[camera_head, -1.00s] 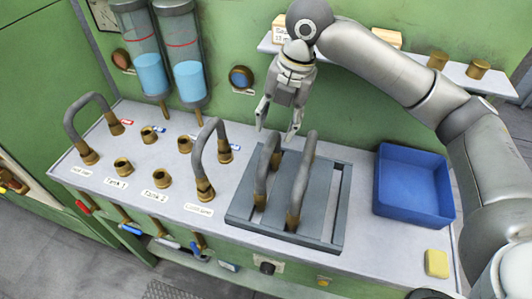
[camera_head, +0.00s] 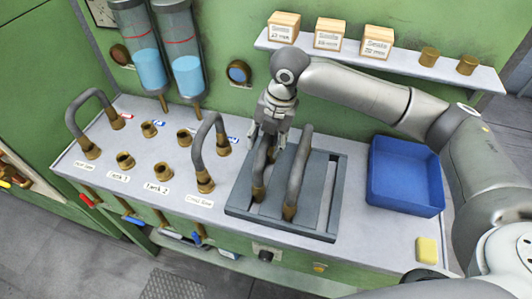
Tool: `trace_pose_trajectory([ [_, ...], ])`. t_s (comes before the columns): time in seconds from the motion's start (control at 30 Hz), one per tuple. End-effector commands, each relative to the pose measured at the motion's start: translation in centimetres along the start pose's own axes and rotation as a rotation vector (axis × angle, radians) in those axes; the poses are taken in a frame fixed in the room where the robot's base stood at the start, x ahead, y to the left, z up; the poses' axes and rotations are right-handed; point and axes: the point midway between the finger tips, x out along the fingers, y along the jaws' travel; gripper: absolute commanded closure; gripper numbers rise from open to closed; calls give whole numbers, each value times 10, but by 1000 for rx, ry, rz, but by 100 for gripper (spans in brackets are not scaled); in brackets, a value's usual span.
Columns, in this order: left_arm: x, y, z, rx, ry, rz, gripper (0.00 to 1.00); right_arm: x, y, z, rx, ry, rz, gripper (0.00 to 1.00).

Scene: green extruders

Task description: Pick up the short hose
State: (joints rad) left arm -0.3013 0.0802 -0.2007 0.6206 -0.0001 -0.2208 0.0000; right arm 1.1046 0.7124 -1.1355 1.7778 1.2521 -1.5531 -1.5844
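Two grey hoses with brass ends stand as upright arches in the dark slotted rack (camera_head: 326,205). The left one (camera_head: 260,172) looks a little shorter than the right one (camera_head: 297,172). My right gripper (camera_head: 268,146) points down over the top of the shorter hose. Its fingers look apart, one on either side of the arch; whether they touch it is hard to see. The gripper partly hides the top of that hose. My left gripper is not in view.
Other hoses arch over the bench at the far left (camera_head: 87,100) and left of the rack (camera_head: 203,150), among brass fittings. A blue bin (camera_head: 405,205) and yellow block (camera_head: 427,250) are at right. A shelf (camera_head: 400,61) with boxes is behind.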

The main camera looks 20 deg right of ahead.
Motion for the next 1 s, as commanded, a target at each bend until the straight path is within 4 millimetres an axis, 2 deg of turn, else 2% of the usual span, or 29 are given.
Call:
trace_pose_trajectory([
  [0.03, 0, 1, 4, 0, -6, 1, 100, 0, 0, 0, 0, 0, 0, 64],
  [0.3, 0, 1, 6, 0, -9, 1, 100, 0, 0, 0, 0, 0, 0, 98],
  [0.33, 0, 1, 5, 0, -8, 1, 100, 0, 0, 0, 0, 0, 0, 100],
  [0.77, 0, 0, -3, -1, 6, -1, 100, -2, 1, 1, 0, -1, 2, 100],
  [0.87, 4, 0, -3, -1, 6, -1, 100, -8, 2, 1, 0, -2, 3, 100],
  [1.0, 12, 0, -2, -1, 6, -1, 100, -31, 8, 1, 0, -4, 6, 100],
])
